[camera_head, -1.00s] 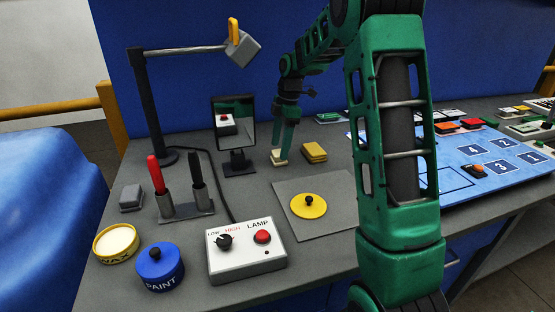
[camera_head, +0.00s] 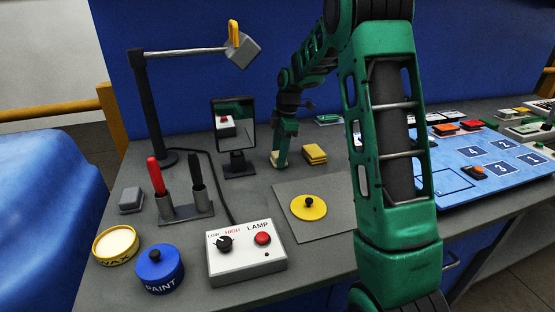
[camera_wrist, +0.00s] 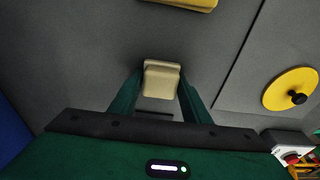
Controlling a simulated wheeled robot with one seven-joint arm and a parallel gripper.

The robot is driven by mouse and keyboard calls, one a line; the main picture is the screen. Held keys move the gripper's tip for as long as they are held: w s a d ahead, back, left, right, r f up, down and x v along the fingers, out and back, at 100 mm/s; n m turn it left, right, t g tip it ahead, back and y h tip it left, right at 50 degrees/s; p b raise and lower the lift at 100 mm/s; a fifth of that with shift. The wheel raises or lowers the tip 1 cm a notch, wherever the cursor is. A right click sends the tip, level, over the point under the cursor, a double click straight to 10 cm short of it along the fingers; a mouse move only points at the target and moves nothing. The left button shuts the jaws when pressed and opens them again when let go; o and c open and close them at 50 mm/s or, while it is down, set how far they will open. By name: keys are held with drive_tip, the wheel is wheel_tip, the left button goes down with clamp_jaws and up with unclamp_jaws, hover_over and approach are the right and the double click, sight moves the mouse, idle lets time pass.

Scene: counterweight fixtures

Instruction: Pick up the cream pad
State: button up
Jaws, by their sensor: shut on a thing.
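The cream pad (camera_wrist: 161,80) is a small pale block on the grey bench. It sits between my two green fingers in the wrist view. In the head view the cream pad (camera_head: 278,163) shows low at the fingertips, partly covered by them. My gripper (camera_head: 281,158) points down beside the mirror. In the wrist view my gripper (camera_wrist: 158,92) has its fingers on both sides of the pad, shut on it. The pad looks to be at the bench surface; I cannot tell if it is lifted.
A yellow pad (camera_head: 314,154) lies just right of my gripper. The mirror (camera_head: 235,130) stands close on the left. A yellow knobbed disc (camera_head: 309,207) lies on a grey plate in front. The lamp box (camera_head: 246,254) is nearer the front edge.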

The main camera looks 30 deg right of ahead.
wheel_tip(320, 180, up, 10)
drive_tip(key=shift+r, duration=0.1)
idle(0.4)
drive_tip(key=o, duration=0.3)
drive_tip(key=shift+c, duration=1)
drive_tip(key=shift+s, duration=0.1)
